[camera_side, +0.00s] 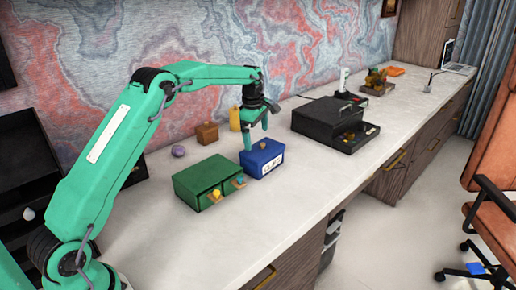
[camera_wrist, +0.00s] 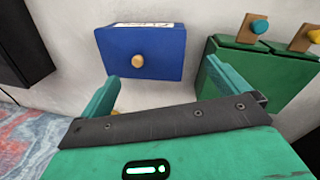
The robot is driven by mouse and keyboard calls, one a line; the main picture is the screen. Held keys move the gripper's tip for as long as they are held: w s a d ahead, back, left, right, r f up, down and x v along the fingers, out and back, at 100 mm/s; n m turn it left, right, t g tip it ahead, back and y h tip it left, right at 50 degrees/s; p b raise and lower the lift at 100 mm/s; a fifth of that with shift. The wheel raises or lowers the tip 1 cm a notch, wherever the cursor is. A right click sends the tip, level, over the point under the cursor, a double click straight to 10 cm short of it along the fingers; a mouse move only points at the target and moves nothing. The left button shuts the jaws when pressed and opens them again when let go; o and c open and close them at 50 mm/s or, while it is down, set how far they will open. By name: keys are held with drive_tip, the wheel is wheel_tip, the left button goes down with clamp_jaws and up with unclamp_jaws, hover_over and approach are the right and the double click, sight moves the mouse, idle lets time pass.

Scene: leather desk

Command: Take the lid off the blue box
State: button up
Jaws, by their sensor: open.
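The blue box (camera_side: 270,164) stands on the pale desktop, with a white label on its front. Its blue lid (camera_wrist: 165,42) is on it, and a round tan knob (camera_wrist: 138,60) sits at the lid's middle. My gripper (camera_side: 256,138) is open and points down just above the box in the side view. In the wrist view my gripper (camera_wrist: 160,68) has its two green fingers spread wide, with the knob beyond the tips and between their lines. Nothing is held. The fingers appear apart from the knob.
A green drawer unit (camera_side: 205,176) with two knobbed drawers stands close beside the blue box. A brown box (camera_side: 207,134), a yellow container (camera_side: 236,120) and a purple ball (camera_side: 178,151) are behind. A black case (camera_side: 325,117) stands to the right. The front desktop is clear.

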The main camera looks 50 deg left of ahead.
sight(259, 153)
drive_tip(key=shift+f, duration=0.55)
drive_tip(key=shift+w+a+f, duration=0.1)
drive_tip(key=shift+w+f, duration=0.1)
drive_tip(key=shift+f, duration=0.65)
drive_tip(key=shift+w+f, duration=0.15)
drive_tip(key=shift+f, duration=0.7)
drive_tip(key=shift+w+a+f, duration=0.1)
drive_tip(key=shift+w+f, duration=0.1)
drive_tip(key=shift+f, duration=0.65)
drive_tip(key=c, duration=0.8)
